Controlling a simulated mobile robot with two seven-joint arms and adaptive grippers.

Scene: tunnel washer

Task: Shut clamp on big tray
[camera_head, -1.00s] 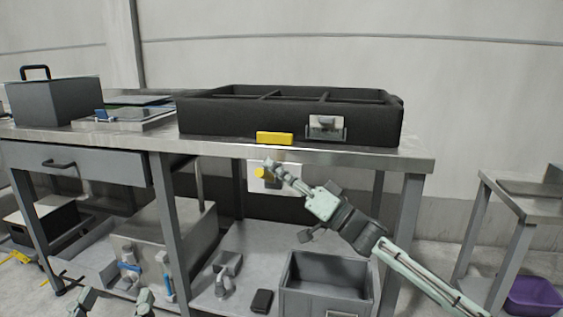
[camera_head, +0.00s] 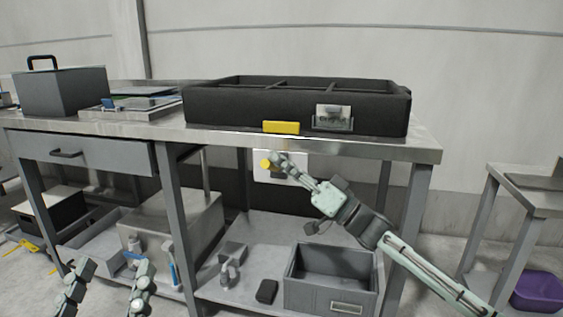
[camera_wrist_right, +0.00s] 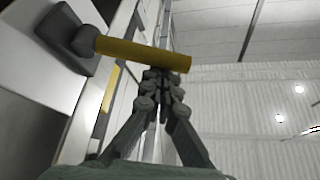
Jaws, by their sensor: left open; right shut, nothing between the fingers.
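The big tray (camera_head: 225,108) is black with dividers and sits on the metal table near its right end. A metal latch plate (camera_head: 333,112), possibly the clamp, is on its front. A yellow block (camera_head: 281,127) is at its lower front edge. My right gripper (camera_head: 275,156) is shut and empty, just below the table edge beside a yellow handle (camera_head: 264,164). In the right wrist view the yellow handle (camera_wrist_right: 140,53) is a bar crossing just before the shut fingertips (camera_wrist_right: 158,76); contact is unclear. My left gripper (camera_head: 115,266) is open and empty at lower left.
The yellow handle stands out from a white panel (camera_head: 293,167) under the tabletop (camera_head: 400,147). A grey bin (camera_head: 330,292) and small items are on the lower shelf. A grey case (camera_head: 62,92) is at left. A purple basin (camera_head: 538,291) is at far right.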

